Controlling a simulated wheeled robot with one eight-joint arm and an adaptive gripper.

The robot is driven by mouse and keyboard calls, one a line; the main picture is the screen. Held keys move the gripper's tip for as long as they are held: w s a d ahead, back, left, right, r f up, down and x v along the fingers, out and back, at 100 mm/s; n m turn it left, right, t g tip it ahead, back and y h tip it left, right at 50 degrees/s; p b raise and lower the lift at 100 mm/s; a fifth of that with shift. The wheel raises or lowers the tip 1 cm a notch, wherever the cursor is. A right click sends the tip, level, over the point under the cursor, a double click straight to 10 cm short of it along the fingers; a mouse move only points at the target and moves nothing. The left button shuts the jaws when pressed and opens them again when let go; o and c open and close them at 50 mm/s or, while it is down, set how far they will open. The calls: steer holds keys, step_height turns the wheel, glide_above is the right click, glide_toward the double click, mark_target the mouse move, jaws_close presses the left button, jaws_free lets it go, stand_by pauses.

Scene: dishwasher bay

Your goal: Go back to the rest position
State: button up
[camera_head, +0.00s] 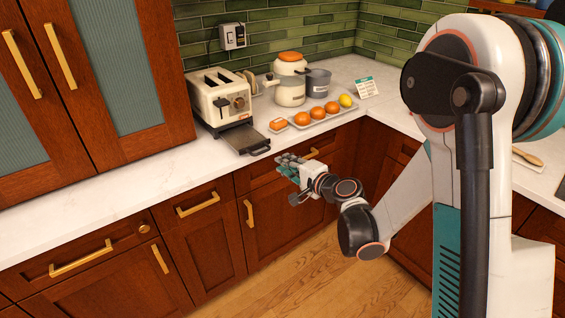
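My gripper (289,168) is at the middle of the head view. It hangs in front of the counter edge, by the wooden drawer fronts. Its fingers point up and to the left, toward the toaster side. The fingers are small and partly overlap in this view, so I cannot tell whether they are open or shut. I see no object held in it. My arm runs from the gripper down to the right and up to the large white and black links at the right.
A white counter (105,186) runs along the wall, holding a toaster (220,98), a dark flat tray (245,139), a cream kettle (290,84), a grey pot (318,82) and a tray of orange fruit (316,114). Cabinets with brass handles stand below. The wooden floor (290,283) is clear.

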steer(key=s+d+r+n+g+h, duration=0.2)
steer(key=s+r+n, duration=0.15)
steer(key=s, duration=0.25)
steer(key=s+d+r+n+g+h, duration=0.1)
steer(key=s+d+r+n, duration=0.2)
steer(key=s+r, duration=0.25)
steer(key=s+d+n+g+h, duration=0.1)
steer(key=s+d, duration=0.4)
steer(key=s, duration=0.5)
steer(key=s+d+n+g+h, duration=0.2)
steer(key=s+d+n+h, duration=0.1)
steer(key=s, duration=0.8)
steer(key=shift+d+f+n+h, duration=0.2)
steer(key=shift+d+n+h, duration=0.15)
steer(key=shift+d+h, duration=0.75)
